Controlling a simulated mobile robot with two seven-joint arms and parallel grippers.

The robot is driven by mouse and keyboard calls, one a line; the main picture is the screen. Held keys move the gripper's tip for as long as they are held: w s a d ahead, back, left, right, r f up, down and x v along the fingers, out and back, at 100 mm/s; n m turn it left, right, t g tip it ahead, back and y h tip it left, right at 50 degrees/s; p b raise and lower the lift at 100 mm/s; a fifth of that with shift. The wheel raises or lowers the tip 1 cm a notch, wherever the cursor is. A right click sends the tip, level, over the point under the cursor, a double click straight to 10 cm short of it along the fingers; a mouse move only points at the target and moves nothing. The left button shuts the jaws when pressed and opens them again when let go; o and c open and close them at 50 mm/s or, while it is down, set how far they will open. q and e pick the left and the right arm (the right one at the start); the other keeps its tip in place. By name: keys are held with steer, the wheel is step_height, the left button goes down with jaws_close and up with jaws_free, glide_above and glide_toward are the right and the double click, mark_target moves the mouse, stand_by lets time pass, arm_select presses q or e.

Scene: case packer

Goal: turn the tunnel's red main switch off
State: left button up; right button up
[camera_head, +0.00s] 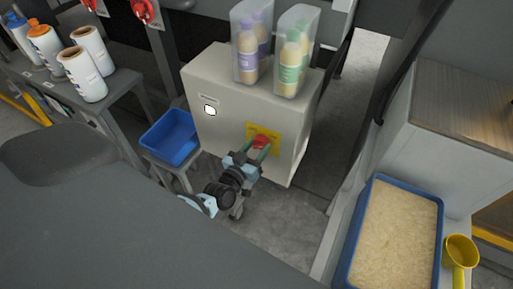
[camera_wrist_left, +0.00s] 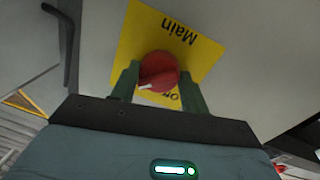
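The red main switch (camera_head: 261,142) is a round knob on a yellow plate (camera_head: 249,131) on the front of a beige cabinet (camera_head: 222,135). In the left wrist view the knob (camera_wrist_left: 158,72) sits on the yellow plate (camera_wrist_left: 165,30), which reads "Main" at the top and partly "OFF" below. A white mark on the knob points to the lower left. My left gripper (camera_head: 257,150) is at the knob, and its green fingers (camera_wrist_left: 158,82) stand on either side of it. Whether they touch the knob is unclear. My right gripper is not in view.
Two clear holders with bottles (camera_head: 252,45) (camera_head: 294,55) stand on the cabinet. A blue bin (camera_head: 170,137) sits to its left, and white bottles (camera_head: 82,75) stand on a table farther left. A blue tray of grains (camera_head: 398,235) and a yellow scoop (camera_head: 460,252) lie at right.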

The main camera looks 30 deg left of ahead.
arm_select(q)
steer(key=c, duration=0.4)
steer(key=shift+f+n, duration=0.1)
steer(key=shift+n, duration=0.2)
steer(key=shift+d+n+t+y+b, duration=0.2)
steer(key=shift+n+b, duration=0.9)
steer(key=shift+n, duration=1.95)
steer(key=shift+a+n+t+y+b, duration=0.2)
steer(key=shift+n+b, duration=0.85)
steer(key=shift+n, duration=1.95)
steer(key=shift+d+n+t+y+b, duration=0.1)
steer(key=shift+d+n+y+b, duration=0.2)
steer(key=shift+n+b, duration=1.8)
steer(key=shift+n+p, duration=1)
steer(key=shift+n, duration=0.15)
steer(key=o, duration=1)
steer(key=shift+a, duration=0.1)
